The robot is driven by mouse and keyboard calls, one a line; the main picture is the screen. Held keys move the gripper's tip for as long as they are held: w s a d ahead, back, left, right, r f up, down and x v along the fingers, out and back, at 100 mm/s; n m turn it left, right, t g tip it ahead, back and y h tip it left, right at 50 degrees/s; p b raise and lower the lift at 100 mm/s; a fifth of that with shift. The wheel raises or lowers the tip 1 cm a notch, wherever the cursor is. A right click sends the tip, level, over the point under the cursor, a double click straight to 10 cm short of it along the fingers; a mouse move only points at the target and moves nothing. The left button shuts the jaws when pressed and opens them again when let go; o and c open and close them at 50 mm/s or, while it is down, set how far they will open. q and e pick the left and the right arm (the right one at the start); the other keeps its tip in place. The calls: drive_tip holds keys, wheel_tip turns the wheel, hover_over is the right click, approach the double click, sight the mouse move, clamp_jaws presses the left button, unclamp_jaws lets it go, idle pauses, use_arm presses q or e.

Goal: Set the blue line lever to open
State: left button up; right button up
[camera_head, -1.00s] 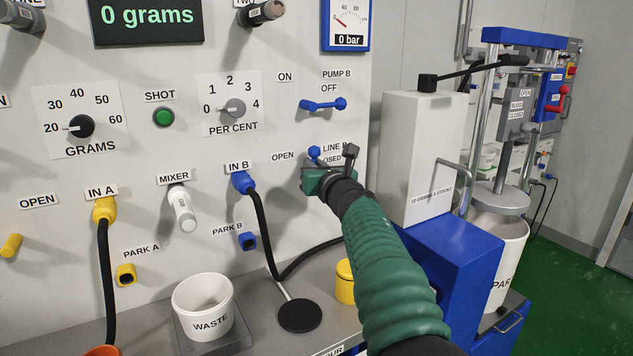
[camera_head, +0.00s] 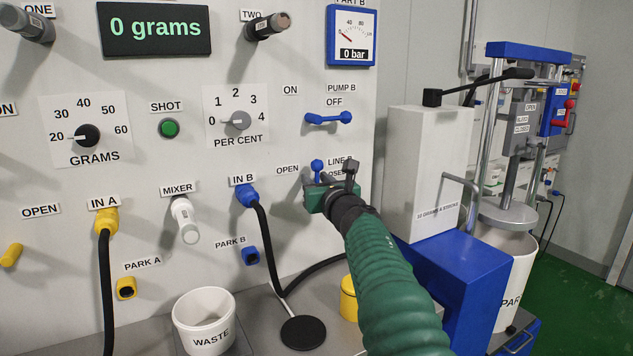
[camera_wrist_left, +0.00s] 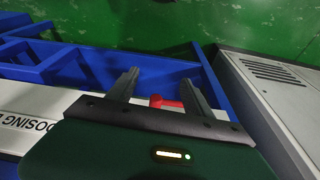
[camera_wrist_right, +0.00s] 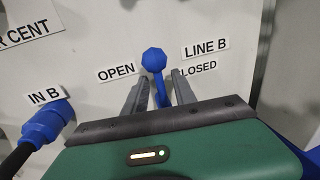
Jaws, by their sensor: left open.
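The blue line lever (camera_head: 317,166) is on the panel beside the LINE B label, between the OPEN and CLOSED labels. In the right wrist view its round knob (camera_wrist_right: 154,60) points up, with the stem running down between my fingers. My right gripper (camera_head: 335,172) is at the lever; in its wrist view (camera_wrist_right: 159,88) the fingers are apart, one on each side of the stem, with gaps visible. The stem's lower end is hidden by the gripper. My left gripper (camera_wrist_left: 160,82) is open, away from the panel, and appears only in its wrist view.
The blue IN B plug (camera_head: 247,195) and its black hose are left of the lever. The blue pump B lever (camera_head: 328,118) is above. A white box (camera_head: 428,165) on a blue base stands close on the right. A red part (camera_wrist_left: 163,102) shows beyond my left fingers.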

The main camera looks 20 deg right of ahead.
drive_tip(key=shift+s+r, duration=0.1)
drive_tip(key=shift+r, duration=0.05)
drive_tip(key=s+a+b, duration=0.2)
drive_tip(key=s+b, duration=0.3)
drive_tip(key=s, duration=1.1)
drive_tip(key=shift+s+b, duration=0.3)
drive_tip(key=shift+s, duration=0.05)
